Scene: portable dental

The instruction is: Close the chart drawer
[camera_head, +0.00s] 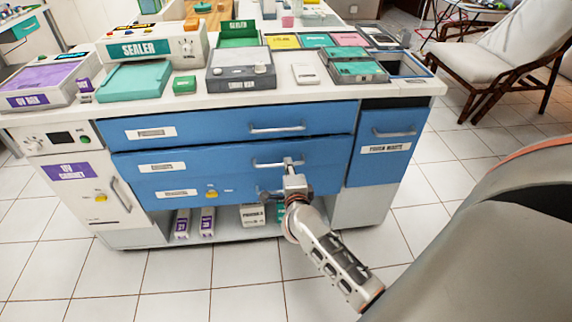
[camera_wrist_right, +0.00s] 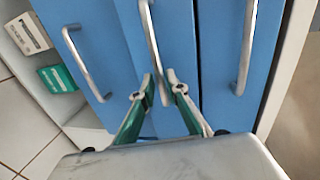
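The blue cabinet has a stack of wide drawers with labels too small to read, so I cannot tell by name which is the chart drawer. My right gripper (camera_head: 289,163) is at the bar handle (camera_head: 268,164) of the middle drawer (camera_head: 222,167). In the right wrist view, the fingertips (camera_wrist_right: 161,84) sit close on either side of that handle (camera_wrist_right: 150,35), apparently closed on it. My left gripper is out of view.
The bottom drawer handle (camera_wrist_right: 85,65) and top drawer handle (camera_wrist_right: 246,48) flank the gripper in the wrist view. Boxes (camera_head: 252,215) stand on the low shelf. The worktop carries several devices, including a sealer (camera_head: 152,47). Tiled floor in front is clear.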

